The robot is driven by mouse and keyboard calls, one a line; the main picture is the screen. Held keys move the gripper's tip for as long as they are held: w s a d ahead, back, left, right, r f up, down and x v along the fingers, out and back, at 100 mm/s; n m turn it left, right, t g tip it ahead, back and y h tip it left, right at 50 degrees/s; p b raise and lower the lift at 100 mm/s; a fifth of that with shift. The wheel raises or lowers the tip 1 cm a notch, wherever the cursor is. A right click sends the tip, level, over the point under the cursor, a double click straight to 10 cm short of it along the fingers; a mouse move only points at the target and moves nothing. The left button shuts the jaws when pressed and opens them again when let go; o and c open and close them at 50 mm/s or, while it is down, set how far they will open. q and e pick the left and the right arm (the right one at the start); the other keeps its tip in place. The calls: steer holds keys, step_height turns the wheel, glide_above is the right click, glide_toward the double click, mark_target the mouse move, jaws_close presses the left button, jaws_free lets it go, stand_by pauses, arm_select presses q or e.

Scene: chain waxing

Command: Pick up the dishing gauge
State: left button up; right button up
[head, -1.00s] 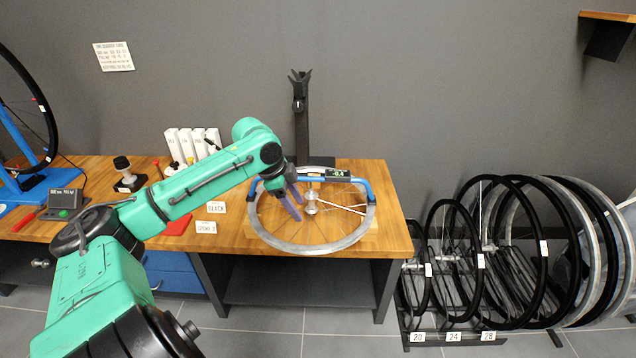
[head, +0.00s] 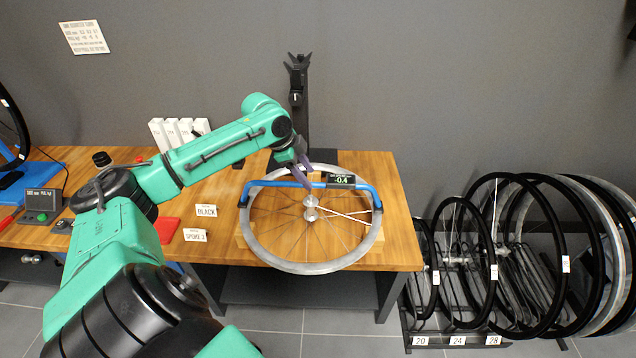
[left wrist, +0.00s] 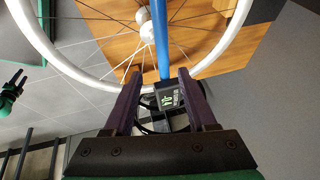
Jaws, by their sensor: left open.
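The dishing gauge is a blue bar (head: 352,185) with bent-down ends and a dark display reading -0.4. It lies across a silver wheel (head: 310,268) on the workbench. My left gripper (head: 303,172) is at the gauge's bar, near its middle. In the left wrist view, my left gripper (left wrist: 162,98) is open, with one finger on each side of the bar and display (left wrist: 168,97). The blue bar (left wrist: 163,45) runs away from between the fingers over the wheel's spokes. Whether the fingers touch it I cannot tell.
A dark upright stand (head: 299,100) rises behind the wheel. White boxes (head: 178,132), label cards (head: 206,211) and a small display unit (head: 42,203) are on the bench's left part. A rack of wheels (head: 500,260) stands on the floor at right.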

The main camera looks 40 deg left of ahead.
mark_target(316, 187)
arm_select(q)
steer(key=x, duration=0.9)
steer(key=shift+w+a+f+b, duration=0.15)
steer(key=shift+w+a+b, duration=0.15)
steer(key=shift+b, duration=0.1)
steer(key=shift+s, duration=0.1)
jaws_close()
stand_by(0.5)
